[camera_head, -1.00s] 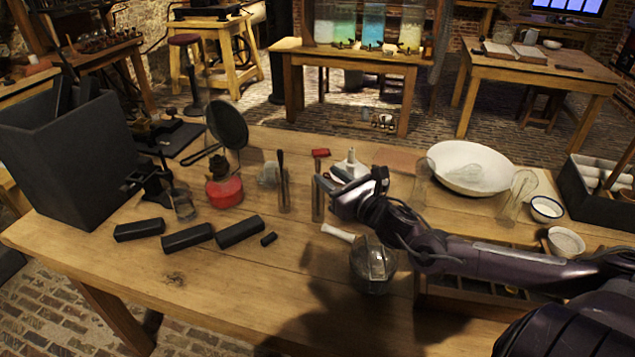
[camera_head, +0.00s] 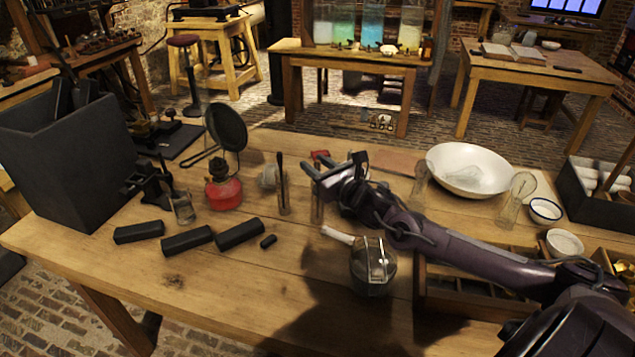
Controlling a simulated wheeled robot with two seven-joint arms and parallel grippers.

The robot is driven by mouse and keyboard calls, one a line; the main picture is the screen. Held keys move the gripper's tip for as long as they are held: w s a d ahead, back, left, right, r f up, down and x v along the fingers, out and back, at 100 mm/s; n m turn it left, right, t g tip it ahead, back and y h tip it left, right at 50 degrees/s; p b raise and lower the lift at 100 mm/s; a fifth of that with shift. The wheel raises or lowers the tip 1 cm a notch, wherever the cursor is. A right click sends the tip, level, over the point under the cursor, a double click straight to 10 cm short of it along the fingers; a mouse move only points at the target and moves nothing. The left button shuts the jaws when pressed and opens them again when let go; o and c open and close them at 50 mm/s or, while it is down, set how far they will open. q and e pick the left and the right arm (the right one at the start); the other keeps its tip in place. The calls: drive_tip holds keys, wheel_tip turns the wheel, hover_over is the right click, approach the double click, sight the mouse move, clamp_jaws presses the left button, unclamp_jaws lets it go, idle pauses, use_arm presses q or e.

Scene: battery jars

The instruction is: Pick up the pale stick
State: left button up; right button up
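A short pale stick (camera_head: 338,236) lies on the wooden table (camera_head: 215,290) near its middle. Its right end reaches the faceted glass jar (camera_head: 372,268); I cannot tell whether they touch. My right gripper (camera_head: 313,163) is above the table, farther back than the stick, with its fingers pointing left. The fingers look apart, with nothing seen between them. The gripper and wrist hide part of the table behind them. My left gripper is not in view.
Tall narrow glasses (camera_head: 283,192) stand left of my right gripper. A red burner (camera_head: 224,192), black blocks (camera_head: 187,239) and a dark box (camera_head: 65,160) are at left. A white bowl (camera_head: 462,168) is at right. The front left table is clear.

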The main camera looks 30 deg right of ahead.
drive_tip(key=shift+c, duration=0.4)
clamp_jaws()
